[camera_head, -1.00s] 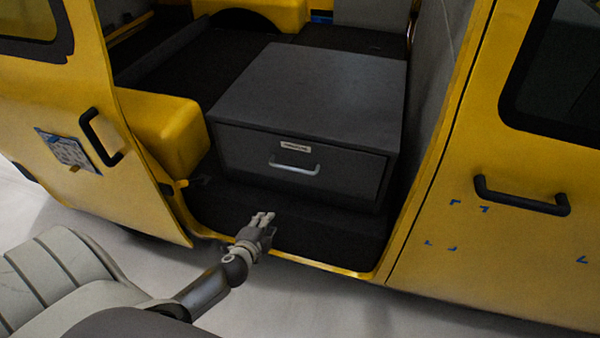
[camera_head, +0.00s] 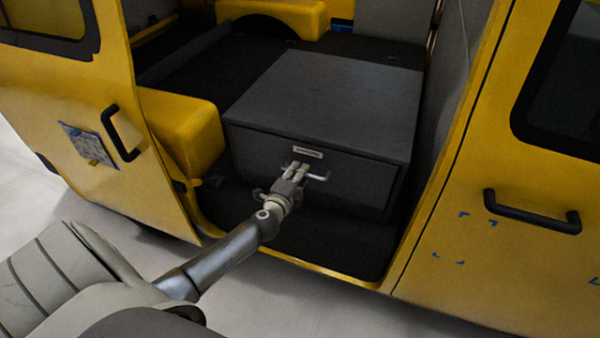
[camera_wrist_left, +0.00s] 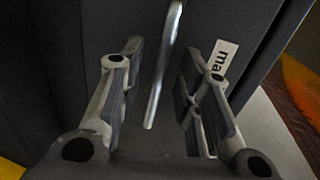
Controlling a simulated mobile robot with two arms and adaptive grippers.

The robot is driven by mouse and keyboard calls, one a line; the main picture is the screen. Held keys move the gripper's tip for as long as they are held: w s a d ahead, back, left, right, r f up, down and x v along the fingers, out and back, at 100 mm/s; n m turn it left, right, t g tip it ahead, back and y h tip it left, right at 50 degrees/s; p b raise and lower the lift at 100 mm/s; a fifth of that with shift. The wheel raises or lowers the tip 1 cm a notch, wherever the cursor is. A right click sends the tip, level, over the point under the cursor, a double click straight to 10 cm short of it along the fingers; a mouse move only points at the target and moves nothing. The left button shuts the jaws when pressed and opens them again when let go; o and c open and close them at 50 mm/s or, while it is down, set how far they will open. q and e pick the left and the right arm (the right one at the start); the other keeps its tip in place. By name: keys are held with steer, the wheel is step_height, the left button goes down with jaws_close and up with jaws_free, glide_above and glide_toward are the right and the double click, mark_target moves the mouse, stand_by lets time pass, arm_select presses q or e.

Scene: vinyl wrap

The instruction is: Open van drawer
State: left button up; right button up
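The dark grey drawer (camera_head: 360,182) is in a box inside the yellow van's open doorway. Its front looks closed, with a light label (camera_head: 308,153) above a metal bar handle (camera_head: 319,177). My left gripper (camera_head: 299,168) is at the handle in the head view and hides part of it. In the left wrist view, the fingers of my left gripper (camera_wrist_left: 163,85) stand apart, with the handle (camera_wrist_left: 164,70) running between them. I cannot see either finger touching the handle. The label (camera_wrist_left: 222,58) shows beyond the right finger. My right gripper is not in view.
A yellow van door (camera_head: 90,120) with a black handle stands to the left. A yellow wheel-arch cover (camera_head: 185,130) is left of the box. A yellow panel (camera_head: 500,235) borders the opening on the right. Dark floor (camera_head: 330,245) lies before the drawer.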

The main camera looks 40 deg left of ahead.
arm_select(q)
steer(key=shift+x, duration=0.9)
jaws_close()
